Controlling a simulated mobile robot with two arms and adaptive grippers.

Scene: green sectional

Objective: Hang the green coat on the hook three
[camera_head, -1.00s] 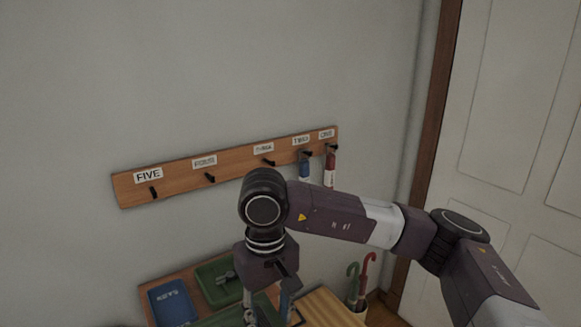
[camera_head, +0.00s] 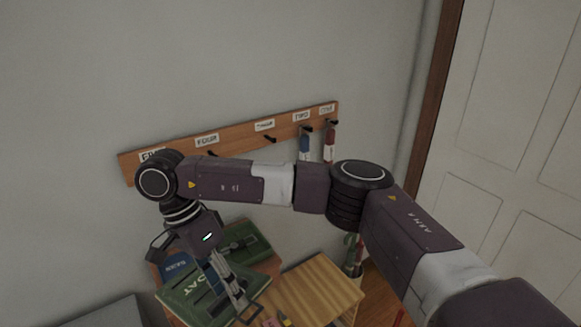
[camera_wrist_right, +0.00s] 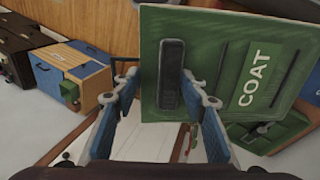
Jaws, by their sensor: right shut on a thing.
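The green coat is a flat green panel marked COAT (camera_head: 190,300), low in the head view over the bench. The wooden hook rail (camera_head: 235,133) is on the wall above. Hook three (camera_head: 270,138) is the middle black hook, under a small blurred label, and is bare. The coat is below and left of it. My left gripper is not in view.
A blue item (camera_head: 304,147) and a red item (camera_head: 329,142) hang at hooks two and one. A blue tray (camera_head: 176,264) and a green tray (camera_head: 245,245) lie on the bench. Umbrellas (camera_head: 352,250) stand at right.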

